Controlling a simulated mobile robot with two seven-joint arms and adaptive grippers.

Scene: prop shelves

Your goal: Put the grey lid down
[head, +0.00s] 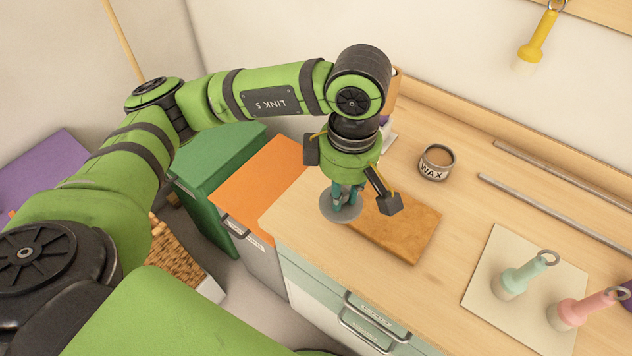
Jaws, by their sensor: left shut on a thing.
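The grey lid (333,212) is a round flat disc near the left front corner of the wooden worktop. My left gripper (347,193) points down over it and is shut on it, with the teal fingers partly hiding its middle. The lid overlaps the left end of a brown wooden board (412,236) in the picture. I cannot tell whether it touches the board or hangs a little above it. My right gripper is not in the head view.
An open tin marked WAX (436,163) stands behind the board. Two metal bars (545,207) lie at the back right. A pale mat (490,285) holds a green-handled tool (520,278) and a pink-handled one (580,311). Worktop between tin and mat is clear.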

